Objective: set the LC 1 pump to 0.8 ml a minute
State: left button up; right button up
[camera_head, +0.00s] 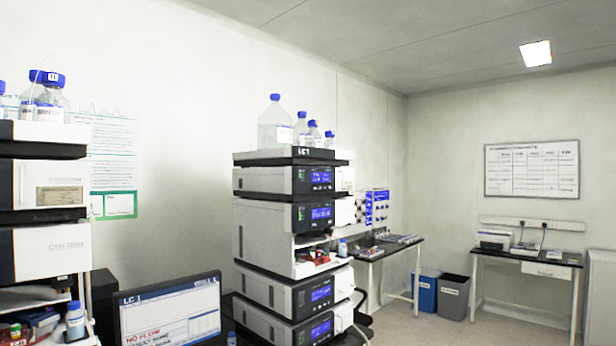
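The LC 1 column stack (262,232) stands in the middle of the head view, with an "LC 1" label on its top tray (285,155). Several modules with blue lit displays are piled in it. The upper displays (320,179) and (320,213) and the lower displays (320,294) and (320,328) are too small to read, and I cannot tell which module is the pump. A monitor (170,310) at the lower left shows "LC 1" and red "NO FLOW" text; its lower edge is cut off. Neither of my grippers shows.
Another stack (45,250) with bottles on top stands at the left edge. Capped bottles (274,125) stand on the LC 1 stack. Behind are a side bench (385,249), blue and grey bins (426,290), and a back table (520,258). Floor shows at the right.

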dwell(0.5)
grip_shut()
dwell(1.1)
